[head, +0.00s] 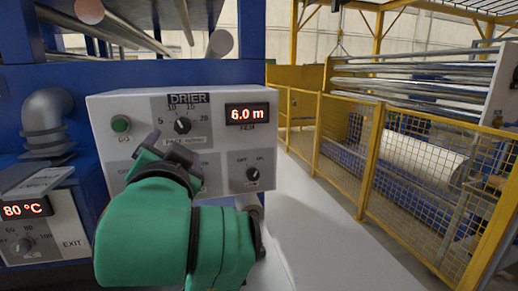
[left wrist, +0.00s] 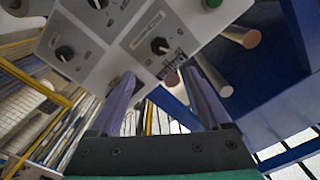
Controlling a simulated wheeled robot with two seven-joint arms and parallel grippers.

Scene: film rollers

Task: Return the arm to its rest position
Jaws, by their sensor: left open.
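My left gripper (head: 168,152) is in front of the white DRIER control panel (head: 222,106) and hides its lower left part. The green arm behind it fills the lower middle of the head view. In the left wrist view the two grey fingers of the left gripper (left wrist: 160,78) stand apart with nothing between them. The panel (left wrist: 120,38) shows beyond the fingertips there. Whether a finger touches the panel cannot be told. The right gripper is in neither view.
The panel has a green button (head: 121,124), a pace dial (head: 182,125), a lower right dial (head: 252,174) and a red 6.0 m display (head: 247,114). An 80 °C panel (head: 38,232) is at left. A yellow fence (head: 368,150) stands at right, with clear floor (head: 310,235) before it.

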